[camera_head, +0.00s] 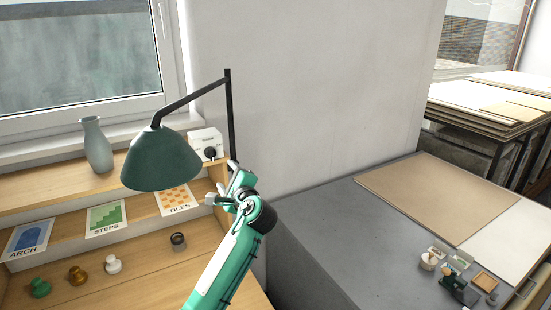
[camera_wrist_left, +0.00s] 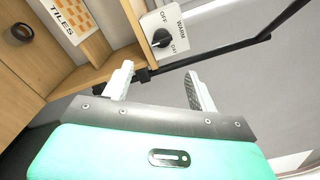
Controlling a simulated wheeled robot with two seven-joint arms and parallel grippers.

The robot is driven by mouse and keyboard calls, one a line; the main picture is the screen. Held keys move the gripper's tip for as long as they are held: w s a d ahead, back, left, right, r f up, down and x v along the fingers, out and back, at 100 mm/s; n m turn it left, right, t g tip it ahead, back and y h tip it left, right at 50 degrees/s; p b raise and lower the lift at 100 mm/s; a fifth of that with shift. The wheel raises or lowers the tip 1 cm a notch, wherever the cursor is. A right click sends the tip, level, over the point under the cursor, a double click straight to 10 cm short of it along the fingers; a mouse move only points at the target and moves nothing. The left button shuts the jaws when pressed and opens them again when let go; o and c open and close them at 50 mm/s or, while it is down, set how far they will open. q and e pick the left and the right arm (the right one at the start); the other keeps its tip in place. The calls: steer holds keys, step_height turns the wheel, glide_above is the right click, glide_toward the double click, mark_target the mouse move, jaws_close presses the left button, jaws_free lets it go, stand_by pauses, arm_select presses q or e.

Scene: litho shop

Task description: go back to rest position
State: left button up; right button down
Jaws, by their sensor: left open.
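My left gripper (camera_head: 222,194) is open and empty in the head view, raised in front of the wooden shelf unit beside the black lamp pole. In the left wrist view its two pale fingers (camera_wrist_left: 162,84) stand apart with nothing between them. Past the fingertips is the white switch box (camera_wrist_left: 178,22) with a black knob (camera_wrist_left: 162,38) and the words OFF, WARM and DAY. The fingers appear apart from the knob. The box (camera_head: 206,140) also shows on the upper shelf in the head view. My right gripper is in neither view.
A green lamp (camera_head: 160,160) hangs left of my arm; its pole (camera_head: 230,115) stands close to my gripper. A vase (camera_head: 96,146), cards and several small knobbed pieces stand on the shelves. The grey table (camera_head: 310,235) at right holds boards and small tools.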

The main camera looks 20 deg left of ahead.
arm_select(q)
steer(key=s+d+f+n+g+h, duration=0.2)
steer(key=s+d+f+n+h, duration=0.15)
steer(key=s+f, duration=0.75)
steer(key=s+d+f+n+g+h, duration=0.2)
steer(key=s+d+f+n+h, duration=0.15)
steer(key=s+f, duration=0.7)
steer(key=s+d+f+n+g+h, duration=0.2)
steer(key=s+d+f+n+h, duration=0.15)
steer(key=s, duration=0.65)
steer(key=s+d+f+n+g+h, duration=0.25)
steer(key=s+d+f, duration=0.2)
steer(key=s, duration=0.65)
step_height(320, 180, down, 30)
steer(key=b, duration=0.1)
steer(key=s+a+f+m+g+b, duration=0.1)
steer(key=s+a+f+g, duration=0.1)
steer(key=s+f, duration=1.7)
step_height(320, 180, down, 4)
steer(key=shift+s+a+f+h+b, duration=0.1)
steer(key=shift+s+a+h+b, duration=0.2)
steer(key=shift+a, duration=0.25)
